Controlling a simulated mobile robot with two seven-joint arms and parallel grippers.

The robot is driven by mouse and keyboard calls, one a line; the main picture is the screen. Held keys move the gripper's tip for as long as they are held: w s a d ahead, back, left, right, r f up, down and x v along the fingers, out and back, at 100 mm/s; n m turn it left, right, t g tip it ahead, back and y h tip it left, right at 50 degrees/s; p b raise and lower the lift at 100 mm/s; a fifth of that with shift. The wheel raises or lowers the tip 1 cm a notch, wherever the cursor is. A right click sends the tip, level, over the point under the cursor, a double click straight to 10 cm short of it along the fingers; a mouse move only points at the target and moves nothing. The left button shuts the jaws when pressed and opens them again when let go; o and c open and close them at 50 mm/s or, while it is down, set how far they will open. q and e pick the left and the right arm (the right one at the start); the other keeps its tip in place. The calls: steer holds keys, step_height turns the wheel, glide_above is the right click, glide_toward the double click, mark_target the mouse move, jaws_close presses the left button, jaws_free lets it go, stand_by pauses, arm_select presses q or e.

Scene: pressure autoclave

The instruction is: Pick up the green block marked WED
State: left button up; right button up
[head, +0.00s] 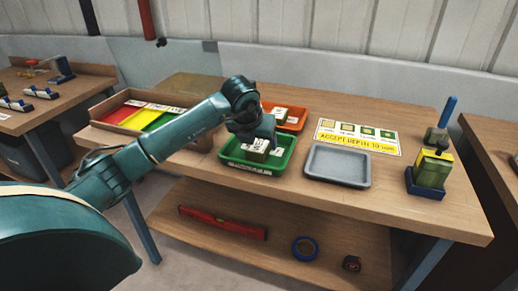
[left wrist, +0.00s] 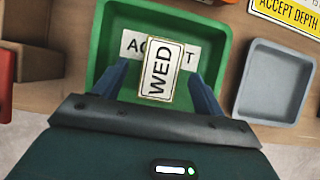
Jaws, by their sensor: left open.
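The block marked WED (left wrist: 160,70) lies in the green tray, its white label facing up and almost filling its visible top. In the head view the block (head: 258,147) looks olive-tan below my gripper. My left gripper (head: 255,138) reaches down over the green tray (head: 235,157). In the left wrist view, the left gripper (left wrist: 160,85) is open, with one finger on each side of the block and gaps between. The block covers the middle of a white label in the green tray (left wrist: 105,45). My right gripper is not in view.
An orange tray (head: 296,124) with another labelled block (head: 281,113) stands just behind. A grey tray (head: 338,176) is empty to the right, near a yellow ACCEPT DEPTH card (head: 358,142).

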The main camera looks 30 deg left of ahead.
mark_target(259, 144)
arm_select(q)
steer(key=shift+x, duration=1.55)
steer(key=shift+c, duration=0.3)
steer(key=c, duration=1)
